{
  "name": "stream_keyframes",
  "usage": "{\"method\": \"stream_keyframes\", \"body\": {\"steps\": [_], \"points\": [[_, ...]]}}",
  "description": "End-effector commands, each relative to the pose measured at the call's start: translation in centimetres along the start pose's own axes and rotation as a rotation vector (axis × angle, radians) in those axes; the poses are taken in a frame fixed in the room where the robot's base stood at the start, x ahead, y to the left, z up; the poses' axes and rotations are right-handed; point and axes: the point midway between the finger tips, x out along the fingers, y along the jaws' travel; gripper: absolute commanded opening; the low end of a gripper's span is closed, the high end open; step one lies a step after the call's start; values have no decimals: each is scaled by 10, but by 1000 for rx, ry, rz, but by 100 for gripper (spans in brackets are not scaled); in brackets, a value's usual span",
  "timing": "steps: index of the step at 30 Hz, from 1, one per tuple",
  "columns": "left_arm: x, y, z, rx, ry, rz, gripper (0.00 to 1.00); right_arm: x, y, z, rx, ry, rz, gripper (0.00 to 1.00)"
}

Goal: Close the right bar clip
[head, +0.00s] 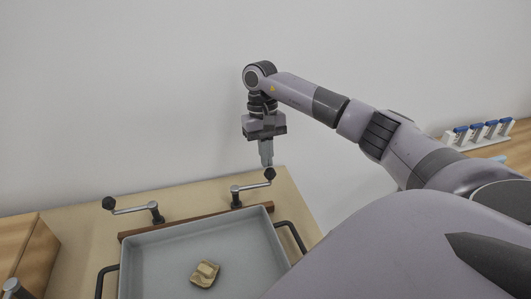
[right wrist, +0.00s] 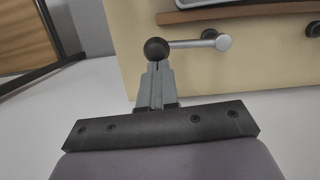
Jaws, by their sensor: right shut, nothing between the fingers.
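The right bar clip (head: 252,186) is a grey metal arm with a black ball knob, on a dark post behind the tray. Its arm points right, away from the post, with the knob at the outer end. My right gripper (head: 266,163) points down, shut and empty, just above and behind the knob. In the right wrist view, the shut fingertips (right wrist: 157,66) are right at the black knob (right wrist: 156,49); I cannot tell whether they touch. The clip's arm (right wrist: 190,44) runs right from the knob. My left gripper is out of view.
A grey tray (head: 165,262) with dark handles holds a tan sherd (head: 204,273). A wooden bar (head: 195,222) lies along its back edge. The left bar clip (head: 133,209) points left. A wooden box (head: 28,250) stands at left; a white rack (head: 478,134) stands far right.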

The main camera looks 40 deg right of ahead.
Motion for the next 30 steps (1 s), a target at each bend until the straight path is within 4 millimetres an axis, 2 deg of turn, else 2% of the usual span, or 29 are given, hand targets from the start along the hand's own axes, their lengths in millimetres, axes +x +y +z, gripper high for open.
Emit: {"method": "stream_keyframes", "body": {"steps": [11, 20, 30], "points": [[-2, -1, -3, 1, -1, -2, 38, 5, 2, 19, 193, -4, -37, 0], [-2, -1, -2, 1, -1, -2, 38, 11, -2, 43, 470, -3, -96, 0], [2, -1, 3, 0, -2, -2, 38, 17, -16, 68, 786, -1, -164, 0]]}}
